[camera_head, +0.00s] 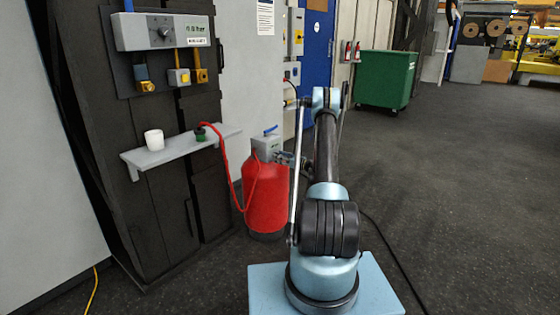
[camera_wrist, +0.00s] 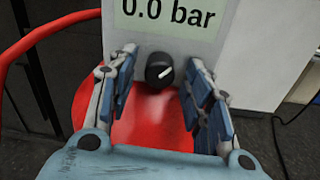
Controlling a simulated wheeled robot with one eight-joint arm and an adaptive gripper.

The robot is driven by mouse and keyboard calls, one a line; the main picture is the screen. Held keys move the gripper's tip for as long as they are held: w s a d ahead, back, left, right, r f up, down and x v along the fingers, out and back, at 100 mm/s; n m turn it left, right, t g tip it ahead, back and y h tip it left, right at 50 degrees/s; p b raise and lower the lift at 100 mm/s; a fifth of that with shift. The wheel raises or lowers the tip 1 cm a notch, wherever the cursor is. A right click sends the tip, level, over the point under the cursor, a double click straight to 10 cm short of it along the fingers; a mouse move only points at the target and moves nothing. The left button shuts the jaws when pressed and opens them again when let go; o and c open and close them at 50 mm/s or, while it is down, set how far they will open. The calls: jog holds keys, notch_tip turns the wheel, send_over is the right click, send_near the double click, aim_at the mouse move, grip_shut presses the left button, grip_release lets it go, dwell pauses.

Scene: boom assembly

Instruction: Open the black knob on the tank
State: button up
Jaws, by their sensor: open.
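The black knob (camera_wrist: 159,70) is on the grey face of the tank's control box, below a display (camera_wrist: 170,14) reading 0.0 bar. A light mark on the knob points up and to the right. My gripper (camera_wrist: 160,72) is open, with one finger on each side of the knob and visible gaps to it. The red tank (camera_wrist: 152,108) shows below the box in the wrist view. In the head view the red tank (camera_head: 266,200) stands on the floor with its grey box (camera_head: 266,146) and a blue handle on top. My gripper is by the box there, partly hidden.
A red hose (camera_head: 228,160) runs from a green fitting (camera_head: 200,134) on the grey shelf (camera_head: 180,152) to the tank. A white cup (camera_head: 154,139) stands on the shelf. A wall panel (camera_head: 162,32) hangs above. A green bin (camera_head: 386,80) stands farther back; the floor right is mostly clear.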

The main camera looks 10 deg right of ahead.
jog(key=shift+c, duration=0.2)
jog(key=c, duration=1)
jog(key=shift+n, duration=0.6)
jog(key=o, duration=1)
jog(key=shift+o, duration=0.2)
